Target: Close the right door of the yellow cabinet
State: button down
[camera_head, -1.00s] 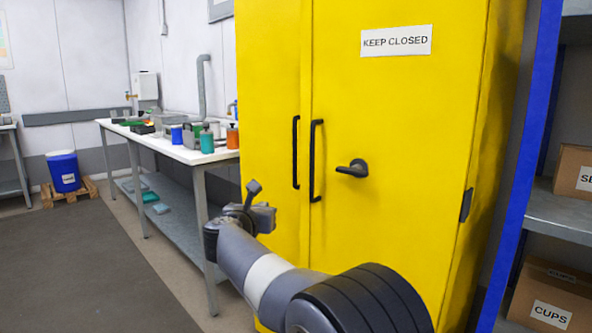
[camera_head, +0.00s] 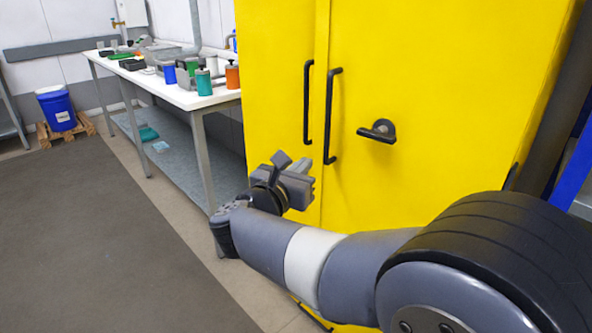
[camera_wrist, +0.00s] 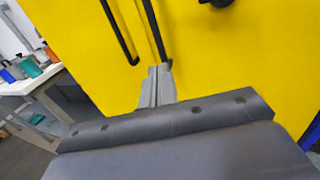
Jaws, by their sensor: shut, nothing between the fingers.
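The yellow cabinet fills the middle and right. Its right door (camera_head: 440,70) carries a long black bar handle (camera_head: 331,115) and a black lever (camera_head: 378,132) pointing left. The left door (camera_head: 275,70) has its own bar handle (camera_head: 308,102). The right door looks nearly flush with the left one; a narrow strip shows at the seam, and I cannot tell if it is fully shut. My gripper (camera_head: 300,166) is shut and empty, in front of the doors near the seam, below the bar handles. In the wrist view its fingertips (camera_wrist: 160,75) point at the seam; contact is unclear.
A white-topped workbench (camera_head: 185,95) with several bottles and trays stands left of the cabinet. A blue bucket (camera_head: 57,108) sits on a small pallet further left. A blue upright (camera_head: 575,170) stands close on the right. Open floor (camera_head: 90,230) lies at the left.

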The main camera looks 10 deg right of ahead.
aim_at(327, 142)
jog(key=x, duration=0.9)
jog(key=shift+w, duration=0.15)
jog(key=shift+d+f, duration=0.1)
jog(key=b+x, duration=0.2)
jog(key=x, duration=0.3)
jog(key=shift+f+b, duration=0.1)
jog(key=shift+b, duration=0.25)
jog(key=shift+r, duration=0.35)
jog(key=shift+d+r, duration=0.1)
